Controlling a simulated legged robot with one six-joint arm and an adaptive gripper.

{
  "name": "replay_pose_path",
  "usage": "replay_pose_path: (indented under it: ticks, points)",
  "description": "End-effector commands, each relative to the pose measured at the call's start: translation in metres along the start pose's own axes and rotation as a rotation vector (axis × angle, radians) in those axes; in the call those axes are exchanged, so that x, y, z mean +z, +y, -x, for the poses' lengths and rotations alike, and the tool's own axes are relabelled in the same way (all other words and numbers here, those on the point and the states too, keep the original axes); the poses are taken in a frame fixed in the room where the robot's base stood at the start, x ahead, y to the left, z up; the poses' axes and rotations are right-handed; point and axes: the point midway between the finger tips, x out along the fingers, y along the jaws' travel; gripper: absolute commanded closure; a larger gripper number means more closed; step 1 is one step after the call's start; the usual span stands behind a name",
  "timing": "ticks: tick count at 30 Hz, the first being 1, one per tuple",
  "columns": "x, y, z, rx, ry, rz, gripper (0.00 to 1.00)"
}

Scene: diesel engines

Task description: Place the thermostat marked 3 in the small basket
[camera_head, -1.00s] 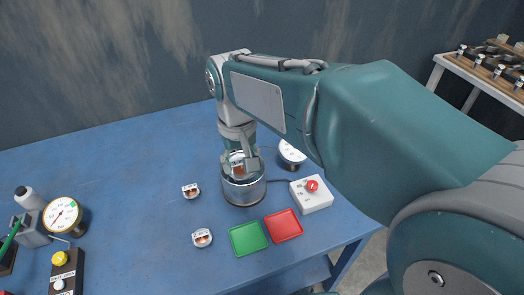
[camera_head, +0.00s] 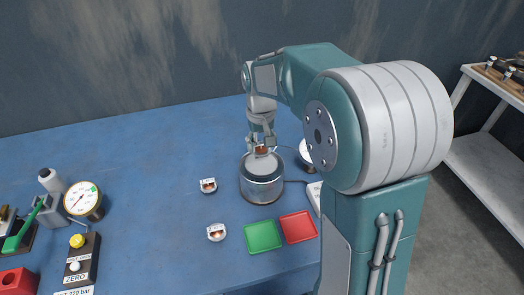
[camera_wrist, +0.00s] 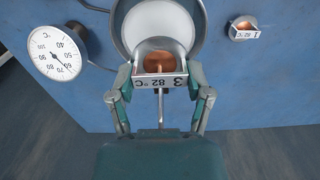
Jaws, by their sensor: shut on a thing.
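My gripper (camera_head: 262,142) is shut on the thermostat marked 3 (camera_wrist: 160,66), which has a copper-coloured centre and a label reading 3 and 82 °C. In the head view the held thermostat (camera_head: 262,150) is at or just above the mouth of the round metal pot (camera_head: 262,188). In the wrist view it overlaps the near side of the pot's rim (camera_wrist: 118,30), with the whitish pot interior beyond it. A thin rod (camera_wrist: 160,108) shows below the thermostat between my fingers. I cannot make out the small basket clearly.
Two other thermostats lie on the blue table, one farther back (camera_head: 208,186) and one nearer (camera_head: 216,232). A green tray (camera_head: 263,236) and a red tray (camera_head: 299,227) lie in front of the pot. A dial thermometer (camera_wrist: 57,52) stands beside it. The table's left middle is clear.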

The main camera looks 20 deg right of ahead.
Motion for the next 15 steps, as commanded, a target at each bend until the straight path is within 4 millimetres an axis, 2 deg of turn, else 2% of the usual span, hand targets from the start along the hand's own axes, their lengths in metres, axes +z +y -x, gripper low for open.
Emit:
replay_pose_path:
  ticks: [5, 9, 15]
  points:
    - [-0.01, 0.006, -0.014, -0.002, -0.002, -0.001, 0.85]
    - [-0.009, 0.007, -0.036, -0.004, -0.002, 0.0, 0.85]
    - [-0.009, 0.006, -0.041, -0.003, 0.002, 0.0, 0.85]
